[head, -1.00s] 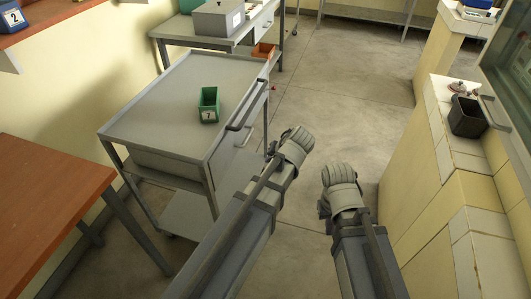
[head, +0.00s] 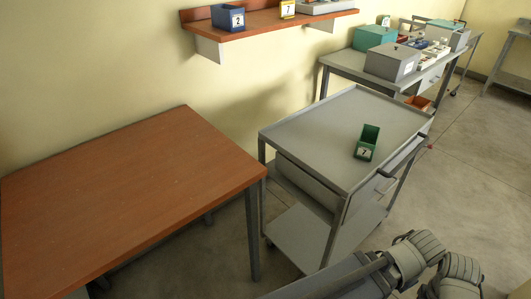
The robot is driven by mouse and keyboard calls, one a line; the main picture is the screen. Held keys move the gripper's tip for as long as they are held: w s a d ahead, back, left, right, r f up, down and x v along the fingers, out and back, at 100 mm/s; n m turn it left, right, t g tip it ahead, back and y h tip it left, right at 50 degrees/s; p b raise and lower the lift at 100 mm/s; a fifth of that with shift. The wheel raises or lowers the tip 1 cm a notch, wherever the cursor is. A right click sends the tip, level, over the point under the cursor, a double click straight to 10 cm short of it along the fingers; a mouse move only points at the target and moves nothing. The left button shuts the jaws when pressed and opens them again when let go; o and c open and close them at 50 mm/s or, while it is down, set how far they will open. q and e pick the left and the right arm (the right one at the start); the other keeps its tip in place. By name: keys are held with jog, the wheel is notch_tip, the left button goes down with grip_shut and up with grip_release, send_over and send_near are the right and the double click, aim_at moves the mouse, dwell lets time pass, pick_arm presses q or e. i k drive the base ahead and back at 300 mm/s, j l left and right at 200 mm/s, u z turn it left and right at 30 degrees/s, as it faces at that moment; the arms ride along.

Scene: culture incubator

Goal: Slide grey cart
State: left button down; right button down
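The grey cart (head: 320,135) stands right of centre in the head view, with a flat top, a lower shelf (head: 300,238) and a drawer under the top. A grey handle bar (head: 402,158) runs along its right side.
A brown-topped table (head: 130,190) stands left of the cart, with a gap between them. A grey bench (head: 345,62) with boxes stands behind the cart, and an orange bin (head: 418,103) is near it. A wall shelf (head: 270,24) hangs above. Floor (head: 470,180) is clear at right.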

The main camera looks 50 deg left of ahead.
aim_at(321, 138)
jog(key=k+j+u, duration=0.3)
jog(key=j, duration=0.2)
jog(key=u, duration=1.35)
jog(key=i+l, duration=0.05)
